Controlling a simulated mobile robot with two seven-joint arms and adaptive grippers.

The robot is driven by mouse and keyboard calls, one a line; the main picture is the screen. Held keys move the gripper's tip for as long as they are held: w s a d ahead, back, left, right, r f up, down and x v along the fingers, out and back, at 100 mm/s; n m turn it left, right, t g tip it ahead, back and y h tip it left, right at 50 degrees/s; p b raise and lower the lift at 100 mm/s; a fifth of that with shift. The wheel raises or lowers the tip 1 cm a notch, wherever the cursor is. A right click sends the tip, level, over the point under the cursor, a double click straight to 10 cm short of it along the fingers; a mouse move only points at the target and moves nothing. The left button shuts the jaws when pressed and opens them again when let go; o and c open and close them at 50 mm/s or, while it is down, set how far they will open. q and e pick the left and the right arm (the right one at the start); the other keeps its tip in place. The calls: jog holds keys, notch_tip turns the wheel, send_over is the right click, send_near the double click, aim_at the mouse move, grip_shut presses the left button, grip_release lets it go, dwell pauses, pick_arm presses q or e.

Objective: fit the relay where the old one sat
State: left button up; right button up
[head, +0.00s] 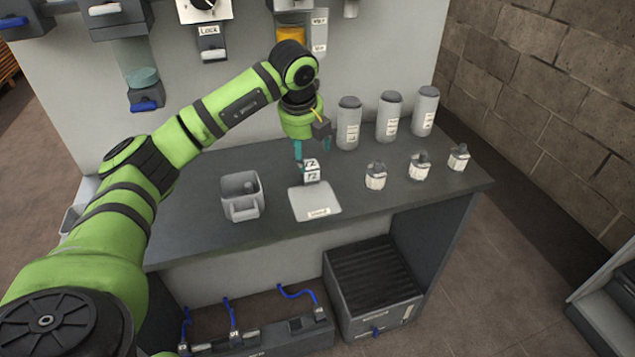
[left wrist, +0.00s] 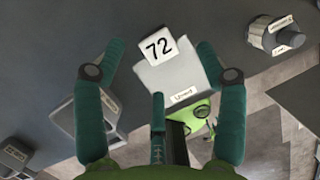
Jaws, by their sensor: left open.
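A small pale block marked 72 (head: 311,172), which looks like the relay, stands at the back edge of a light grey plate (head: 316,205) on the bench. In the left wrist view the block (left wrist: 159,46) lies between the finger ends, its marked top facing the camera. My left gripper (head: 313,147) is open just above it, fingers pointing down, with no clear contact. Low under the bench is a dark strip (head: 262,342) with several blue-cabled modules; a dark gap (head: 296,325) shows beside the right module. Whether this gap is the old relay's seat I cannot tell. My right gripper is out of view.
A grey bin (head: 229,209) with a dark item inside stands left of the plate. Several small labelled bottles (head: 376,176) and taller grey canisters (head: 348,125) stand to the right. A slatted dark crate (head: 372,280) sits below the bench. Wall fittings hang behind.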

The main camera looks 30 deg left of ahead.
aim_at(309, 165)
pick_arm(q)
jog(key=p+x, duration=0.1)
jog(key=x, duration=0.5)
jog(key=shift+s+a+f, duration=0.1)
jog(key=shift+s+f, duration=0.05)
jog(key=shift+f, duration=0.1)
jog(key=c, duration=1.4)
jog(key=shift+r, duration=0.15)
